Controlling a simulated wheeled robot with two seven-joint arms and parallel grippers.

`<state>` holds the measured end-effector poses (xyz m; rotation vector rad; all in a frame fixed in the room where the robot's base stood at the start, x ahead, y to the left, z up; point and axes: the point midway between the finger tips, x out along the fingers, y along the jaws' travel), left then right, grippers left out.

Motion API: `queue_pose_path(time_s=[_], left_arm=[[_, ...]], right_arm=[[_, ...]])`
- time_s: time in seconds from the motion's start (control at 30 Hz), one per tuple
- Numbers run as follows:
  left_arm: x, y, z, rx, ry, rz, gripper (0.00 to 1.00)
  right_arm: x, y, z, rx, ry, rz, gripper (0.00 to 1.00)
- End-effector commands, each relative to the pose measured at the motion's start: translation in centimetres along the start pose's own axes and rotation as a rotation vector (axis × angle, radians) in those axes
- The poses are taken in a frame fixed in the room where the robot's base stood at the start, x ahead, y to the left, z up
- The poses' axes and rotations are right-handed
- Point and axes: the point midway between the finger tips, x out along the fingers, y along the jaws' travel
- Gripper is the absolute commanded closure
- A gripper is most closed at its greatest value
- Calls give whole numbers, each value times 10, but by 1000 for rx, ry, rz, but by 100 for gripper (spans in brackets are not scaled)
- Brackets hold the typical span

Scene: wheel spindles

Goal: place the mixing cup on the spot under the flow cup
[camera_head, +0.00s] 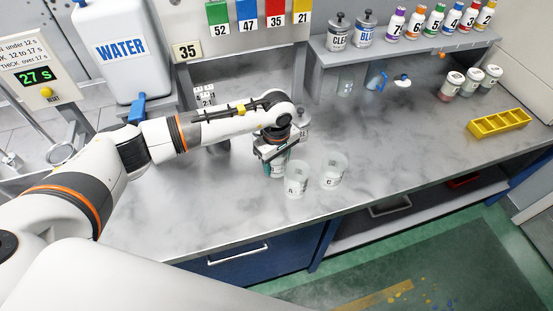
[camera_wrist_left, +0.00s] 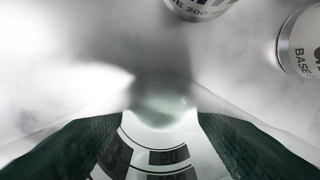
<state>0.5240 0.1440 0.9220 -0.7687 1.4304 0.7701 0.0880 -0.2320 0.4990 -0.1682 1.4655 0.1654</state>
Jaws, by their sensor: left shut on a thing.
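My left gripper (camera_head: 274,158) is low over the middle of the worktop, pointing down. It is shut on a pale, translucent cup with dark printed bands, which I take as the mixing cup (camera_wrist_left: 158,140); it sits between the dark green fingers in the left wrist view. In the head view the gripper mostly hides this cup. A metal ring and rod (camera_head: 60,152) stand at the far left below the timer, perhaps part of the flow cup stand; the flow cup and its spot are not clear to me. My right gripper is not in view.
Two clear labelled cups (camera_head: 297,180) (camera_head: 333,170) stand just right of my gripper. Cans marked BASE (camera_wrist_left: 303,45) stand close by in the left wrist view. A WATER tank (camera_head: 122,50) is at the back left. A yellow tray (camera_head: 499,123) lies right. The right-centre worktop is clear.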

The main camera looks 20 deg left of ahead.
Motion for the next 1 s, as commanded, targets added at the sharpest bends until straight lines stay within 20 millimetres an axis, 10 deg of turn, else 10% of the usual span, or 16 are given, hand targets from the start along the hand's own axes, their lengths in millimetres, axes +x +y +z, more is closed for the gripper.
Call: queue_pose_path(time_s=[0.03,0.07,0.2,0.6,1.0], left_arm=[[3,0,0,0,0,0,69],[2,0,0,0,0,0,44],[1,0,0,0,0,0,25],[-6,-1,1,0,-1,-3,25],[-87,-1,1,2,-3,-5,25]], right_arm=[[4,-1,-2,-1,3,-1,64],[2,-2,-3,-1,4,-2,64],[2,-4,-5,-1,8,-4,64],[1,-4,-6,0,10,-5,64],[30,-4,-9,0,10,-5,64]])
